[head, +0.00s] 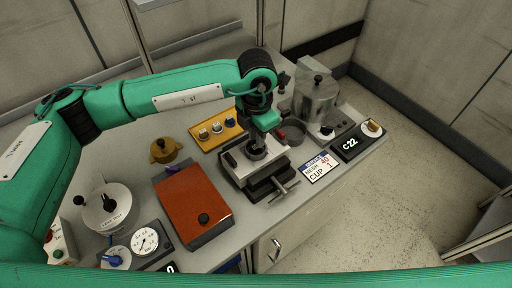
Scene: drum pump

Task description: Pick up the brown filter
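A yellow rack (208,137) behind the red-brown box holds small round pieces with pale or coloured tops. One at its right end is blue (230,122); the others (204,133) look white with brownish or grey tones. I cannot tell surely which piece is the brown filter. My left gripper (257,142) points down over the grey vise (236,166), to the right of the rack. A dark round part shows beneath it at the vise. The fingertips are too small and dark to tell open or shut. My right gripper is not in view.
A red-brown box (195,203) stands front centre, with a brass pot (163,150) behind it. A gauge (145,241) is front left.

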